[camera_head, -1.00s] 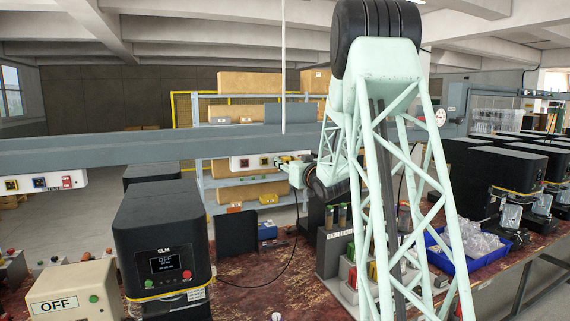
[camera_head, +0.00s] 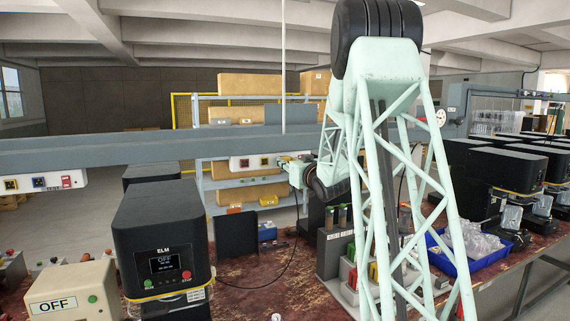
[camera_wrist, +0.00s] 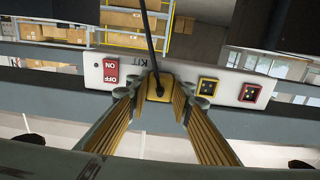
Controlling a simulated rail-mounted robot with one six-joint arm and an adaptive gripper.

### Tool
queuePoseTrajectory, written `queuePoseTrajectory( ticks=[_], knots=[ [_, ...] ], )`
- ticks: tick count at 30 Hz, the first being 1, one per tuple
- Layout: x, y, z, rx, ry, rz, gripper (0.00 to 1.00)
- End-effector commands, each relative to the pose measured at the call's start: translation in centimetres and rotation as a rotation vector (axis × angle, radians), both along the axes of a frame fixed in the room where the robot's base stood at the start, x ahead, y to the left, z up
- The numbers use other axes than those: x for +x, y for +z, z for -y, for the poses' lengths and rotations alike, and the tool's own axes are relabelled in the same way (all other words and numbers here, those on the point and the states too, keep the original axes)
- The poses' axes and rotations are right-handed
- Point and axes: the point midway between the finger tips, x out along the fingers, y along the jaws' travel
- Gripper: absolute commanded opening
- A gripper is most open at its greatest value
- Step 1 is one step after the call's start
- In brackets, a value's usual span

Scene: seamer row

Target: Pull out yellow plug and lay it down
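The yellow plug (camera_wrist: 158,88) sits at the white socket panel (camera_wrist: 222,88), with a black cable running up from it in the wrist view. My gripper (camera_wrist: 160,92) has one finger on each side of the plug, and the fingertips appear to touch its sides. I cannot tell how deep the plug sits. Beside it on the panel are a yellow socket (camera_wrist: 207,86), a red socket (camera_wrist: 249,93) and a red ON switch (camera_wrist: 111,71). In the head view, my gripper (camera_head: 284,161) is at the right part of the panel (camera_head: 247,163) and hides the plug.
The panel hangs on a grey beam (camera_head: 100,152) above the worn red-brown bench (camera_head: 250,285). A black ELM machine (camera_head: 162,240) and an OFF box (camera_head: 70,295) stand at left. A blue bin (camera_head: 440,262) stands at right. Some bench surface at centre is bare.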

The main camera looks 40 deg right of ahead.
Motion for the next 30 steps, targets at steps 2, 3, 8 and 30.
queuePoseTrajectory(
  ticks=[2, 3, 8, 30],
  knots=[
    [0.0, 0.0, 0.0, 0.0, 0.0, 0.0, 0.07],
    [0.0, 0.0, 0.0, 0.0, 0.0, 0.0, 0.03],
    [0.0, 0.0, 0.0, 0.0, 0.0, 0.0, 0.03],
    [-1.5, -0.1, -0.4, -0.001, 0.0, 0.0, 0.03]
  ],
)
